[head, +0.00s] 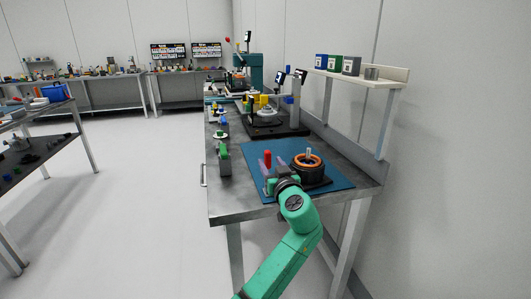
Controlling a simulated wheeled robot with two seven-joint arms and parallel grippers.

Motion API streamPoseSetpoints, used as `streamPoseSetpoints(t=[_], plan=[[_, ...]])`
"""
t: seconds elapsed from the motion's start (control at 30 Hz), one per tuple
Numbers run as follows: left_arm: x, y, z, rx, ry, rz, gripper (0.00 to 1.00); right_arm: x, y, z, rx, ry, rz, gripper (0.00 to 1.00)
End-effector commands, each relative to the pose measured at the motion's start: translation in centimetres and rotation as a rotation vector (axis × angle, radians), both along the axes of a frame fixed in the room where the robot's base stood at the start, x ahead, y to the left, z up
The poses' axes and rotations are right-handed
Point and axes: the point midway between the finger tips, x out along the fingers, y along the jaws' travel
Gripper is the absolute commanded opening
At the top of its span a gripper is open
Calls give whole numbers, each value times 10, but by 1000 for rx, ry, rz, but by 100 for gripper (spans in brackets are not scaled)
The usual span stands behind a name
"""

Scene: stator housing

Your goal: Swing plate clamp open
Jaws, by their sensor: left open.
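My left arm reaches up from the bottom of the head view, and its open left gripper (277,170) is over the blue mat (329,164) at the near end of the bench. An upright red handle (267,158), which looks like the clamp's handle, stands at the gripper's fingers. I cannot tell whether the fingers touch it. The rest of the clamp is hidden or too small to make out. Right of the gripper, a dark round stator housing with an orange ring (309,162) sits on a black base, with a pale pin standing up in it. My right gripper is out of view.
A green block (224,160) and several small parts line the bench's left edge. A black fixture (266,130) with yellow parts stands farther back. A shelf (378,80) with small boxes hangs on the right, above the bench. The floor to the left is clear.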

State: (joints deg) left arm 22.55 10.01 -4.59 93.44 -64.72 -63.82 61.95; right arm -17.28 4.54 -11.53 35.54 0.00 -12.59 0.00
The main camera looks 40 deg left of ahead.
Motion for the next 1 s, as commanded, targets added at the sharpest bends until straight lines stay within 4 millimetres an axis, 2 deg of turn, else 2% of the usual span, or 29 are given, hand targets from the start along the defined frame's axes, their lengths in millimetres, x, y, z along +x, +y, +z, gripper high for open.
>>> streamPoseSetpoints(t=[0.1,0.3,0.6,0.73,0.77,1.0], plan=[[17,27,3,3,3,4,55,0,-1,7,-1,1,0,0],[37,54,1,0,2,1,55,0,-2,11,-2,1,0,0],[40,57,-1,-2,1,-1,55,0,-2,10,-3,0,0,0],[39,57,-1,-2,1,-1,5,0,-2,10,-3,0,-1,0],[39,57,-1,-2,1,-1,0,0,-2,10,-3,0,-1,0],[39,57,-1,-2,2,-1,0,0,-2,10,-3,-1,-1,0]])
